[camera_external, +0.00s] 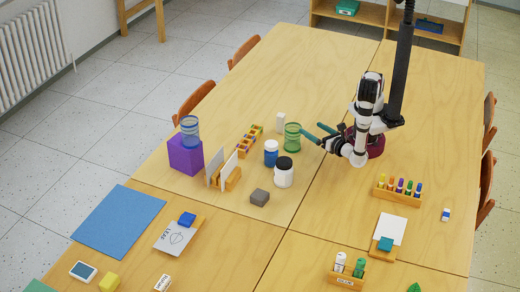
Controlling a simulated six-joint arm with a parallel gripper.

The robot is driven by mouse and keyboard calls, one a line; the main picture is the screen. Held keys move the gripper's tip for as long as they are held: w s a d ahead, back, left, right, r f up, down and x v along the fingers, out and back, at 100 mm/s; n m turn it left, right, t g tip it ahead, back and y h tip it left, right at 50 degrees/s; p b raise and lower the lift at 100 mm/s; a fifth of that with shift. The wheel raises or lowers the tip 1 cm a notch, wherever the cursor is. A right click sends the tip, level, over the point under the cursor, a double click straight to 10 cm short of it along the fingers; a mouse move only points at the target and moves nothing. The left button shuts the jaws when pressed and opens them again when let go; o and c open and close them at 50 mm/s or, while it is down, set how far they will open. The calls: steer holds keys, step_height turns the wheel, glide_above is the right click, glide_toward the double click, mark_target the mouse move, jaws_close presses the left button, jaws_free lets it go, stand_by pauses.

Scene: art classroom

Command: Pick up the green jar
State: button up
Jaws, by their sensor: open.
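The green jar (292,137) is a see-through green cylinder standing upright on the wooden table, near the middle of the view. My gripper (311,136) has two teal fingers that are spread apart, just to the right of the jar. The upper finger points toward the jar's side and the lower finger reaches toward its right edge. I cannot tell from this view whether a finger touches the jar. Nothing is seen between the fingers.
A blue jar (270,153) and a white jar with a black lid (284,172) stand close in front of the green jar. A wooden divided holder (250,141) stands left. The table's far part (310,65) is clear.

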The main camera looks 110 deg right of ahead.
mark_target(287, 125)
steer(key=w+d+f+n+t, duration=0.1)
steer(key=w+d, duration=0.1)
steer(key=d, duration=0.1)
steer(key=w+d+n+t, duration=0.1)
steer(key=w+d, duration=0.1)
steer(key=d, duration=0.1)
steer(key=w+d+f+n+t, duration=0.1)
steer(key=w+d, duration=0.1)
steer(key=d, duration=0.2)
steer(key=shift+w+f+y, duration=0.15)
steer(key=shift+f+y, duration=0.15)
steer(key=shift+f, duration=0.05)
steer(key=shift+a, duration=0.1)
jaws_close()
